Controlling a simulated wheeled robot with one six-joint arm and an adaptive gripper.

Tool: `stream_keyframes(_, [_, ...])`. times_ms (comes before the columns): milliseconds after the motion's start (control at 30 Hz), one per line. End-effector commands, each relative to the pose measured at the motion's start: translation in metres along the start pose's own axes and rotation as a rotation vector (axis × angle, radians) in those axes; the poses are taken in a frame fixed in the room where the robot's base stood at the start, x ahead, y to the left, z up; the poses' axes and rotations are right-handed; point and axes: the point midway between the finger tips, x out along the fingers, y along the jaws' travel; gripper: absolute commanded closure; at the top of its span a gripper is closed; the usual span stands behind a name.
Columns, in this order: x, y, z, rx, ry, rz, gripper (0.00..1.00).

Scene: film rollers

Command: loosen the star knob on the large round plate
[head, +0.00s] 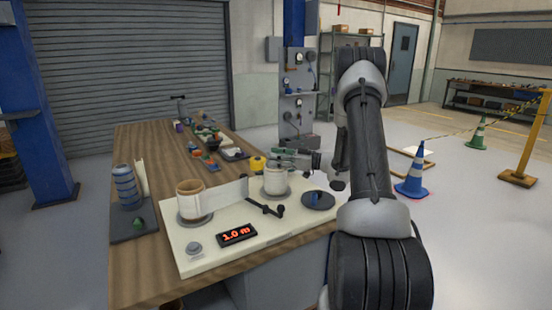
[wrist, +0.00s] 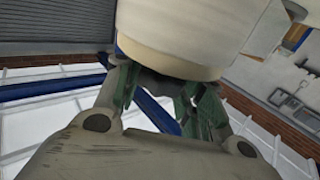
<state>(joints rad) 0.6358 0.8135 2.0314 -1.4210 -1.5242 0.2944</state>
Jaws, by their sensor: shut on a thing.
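A cream roller (head: 275,181) stands upright on a round grey plate (head: 288,191) on the pale board. A dark round disc (head: 325,203) with a small raised part (head: 317,194) lies to its right; I cannot make out a star shape. My gripper (head: 283,152) reaches in from the right at the top of the cream roller, with green fingertips. In the wrist view the roller (wrist: 180,35) fills the top and my gripper (wrist: 160,98) has a finger on either side of its tan end. It seems shut on the roller; the contact is partly hidden.
A second roller (head: 193,200) stands at left on the board (head: 185,262), with an upright pale panel (head: 231,194) between the rollers. A black lever (head: 266,208), red display (head: 236,235) and grey button (head: 194,248) sit nearby. A blue striped roll (head: 126,187) stands farther left.

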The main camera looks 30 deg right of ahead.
Motion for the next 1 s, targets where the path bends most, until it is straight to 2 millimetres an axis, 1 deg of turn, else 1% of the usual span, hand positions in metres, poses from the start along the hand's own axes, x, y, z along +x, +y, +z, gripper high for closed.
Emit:
stream_keyframes(133, [0.001,0.001,-0.002,-0.004,0.003,0.000,0.85])
stream_keyframes(167, [0.001,0.001,-0.002,-0.004,0.003,0.000,0.57])
stream_keyframes(200, [0.001,0.001,-0.002,-0.004,0.003,0.000,0.50])
stream_keyframes(267, [0.001,0.001,-0.002,-0.004,0.003,0.000,0.39])
stream_keyframes(567, [0.000,0.000,-0.001,-0.002,0.001,0.001,0.38])
stream_keyframes(667, [-0.005,0.001,-0.001,-0.002,0.001,0.002,0.38])
stream_keyframes(767, [-0.019,0.001,-0.001,-0.002,0.001,0.004,0.38])
stream_keyframes(1000, [-0.072,0.002,-0.001,-0.002,0.002,0.005,0.38])
